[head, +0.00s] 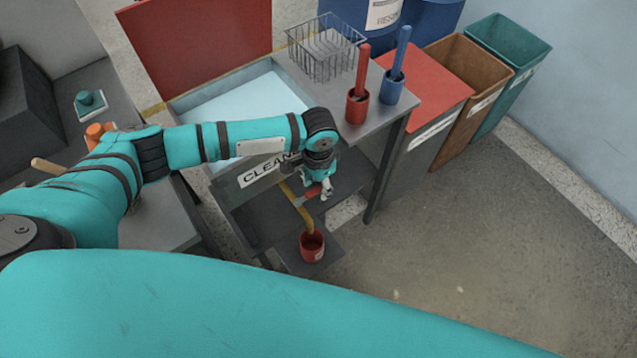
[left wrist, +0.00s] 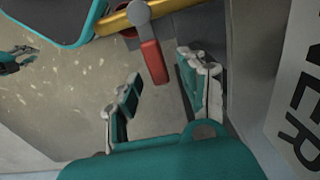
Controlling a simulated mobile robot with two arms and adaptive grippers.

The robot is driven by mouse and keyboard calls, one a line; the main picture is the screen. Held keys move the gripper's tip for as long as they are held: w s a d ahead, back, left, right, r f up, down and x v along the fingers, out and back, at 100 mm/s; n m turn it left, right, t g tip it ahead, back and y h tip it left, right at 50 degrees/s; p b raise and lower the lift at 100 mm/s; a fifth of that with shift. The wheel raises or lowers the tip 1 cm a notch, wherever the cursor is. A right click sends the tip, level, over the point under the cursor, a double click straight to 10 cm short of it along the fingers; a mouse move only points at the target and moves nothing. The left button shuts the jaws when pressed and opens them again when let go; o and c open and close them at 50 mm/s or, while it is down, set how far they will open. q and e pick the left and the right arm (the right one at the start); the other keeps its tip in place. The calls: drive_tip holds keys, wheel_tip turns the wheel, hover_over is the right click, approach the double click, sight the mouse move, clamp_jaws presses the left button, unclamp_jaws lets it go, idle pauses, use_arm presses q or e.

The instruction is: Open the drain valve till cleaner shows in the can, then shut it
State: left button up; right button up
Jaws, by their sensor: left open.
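The drain valve's red lever (head: 313,191) sticks out crosswise from the yellow pipe (head: 305,216) under the cleaner tank (head: 224,104). My left gripper (head: 326,191) is at the lever's outer end. In the left wrist view, the red lever (left wrist: 152,62) points toward the space between the open fingers of my left gripper (left wrist: 164,97); they do not grip it. The red can (head: 312,246) stands below the pipe's lower end; its inside looks dark and I see no cleaner in it. A teal gripper, probably my right one (left wrist: 18,58), shows small at the left wrist view's edge.
A wire basket (head: 325,47), a red brush holder (head: 357,106) and a blue one (head: 391,87) stand on the tabletop right of the tank. A table leg (head: 386,170) stands right of the valve. Bins (head: 510,62) line the wall; the floor at right is clear.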

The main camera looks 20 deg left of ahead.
use_arm(q)
clamp_jaws()
idle(0.3)
use_arm(e)
drive_tip(key=shift+r, duration=0.1)
